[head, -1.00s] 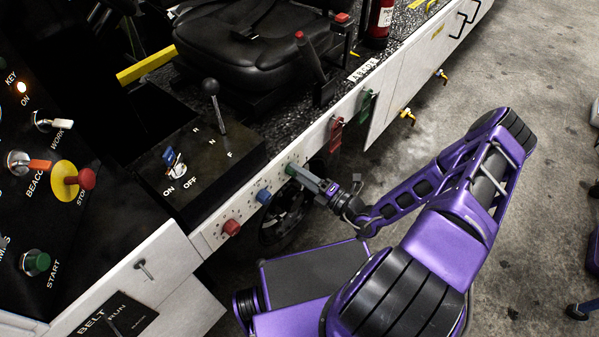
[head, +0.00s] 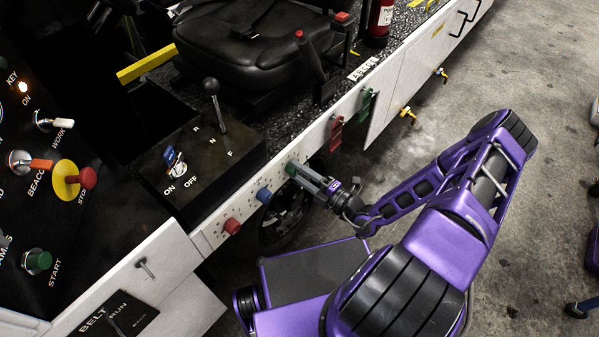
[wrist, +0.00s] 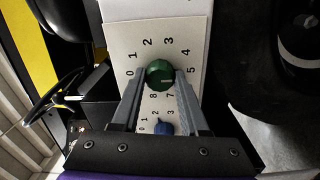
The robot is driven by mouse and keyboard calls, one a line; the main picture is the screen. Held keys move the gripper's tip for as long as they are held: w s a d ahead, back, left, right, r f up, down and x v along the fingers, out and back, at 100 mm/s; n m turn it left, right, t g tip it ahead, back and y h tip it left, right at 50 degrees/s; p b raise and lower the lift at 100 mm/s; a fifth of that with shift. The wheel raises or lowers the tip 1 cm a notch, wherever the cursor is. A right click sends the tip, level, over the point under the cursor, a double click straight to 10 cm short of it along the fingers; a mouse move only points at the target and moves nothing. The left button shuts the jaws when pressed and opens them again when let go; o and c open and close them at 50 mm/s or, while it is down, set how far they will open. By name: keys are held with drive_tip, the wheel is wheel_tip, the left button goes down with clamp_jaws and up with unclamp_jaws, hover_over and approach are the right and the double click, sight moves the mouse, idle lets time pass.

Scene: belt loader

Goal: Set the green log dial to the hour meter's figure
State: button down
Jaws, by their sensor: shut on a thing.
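The green log dial (wrist: 159,75) sits on a white plate with printed figures around it, 0 to 5 along the top and 7 and 8 below. My gripper (wrist: 160,85) is shut on the dial, one finger on each side. In the head view the green dial (head: 290,169) is at the tip of my gripper (head: 297,172), on the white side panel. I cannot make out the hour meter's figure in either view.
A blue dial (head: 264,196) and a red dial (head: 232,226) sit left of the green one on the same panel. Red (head: 336,132) and green (head: 366,103) handles are to its right. A wheel (head: 287,215) is below. Open concrete floor lies right.

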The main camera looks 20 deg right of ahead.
drive_tip(key=shift+c, duration=2.1)
unclamp_jaws()
drive_tip(key=v, duration=1.7)
drive_tip(key=shift+s+d, duration=0.15)
drive_tip(key=shift+s, duration=0.05)
drive_tip(key=shift+f, duration=0.15)
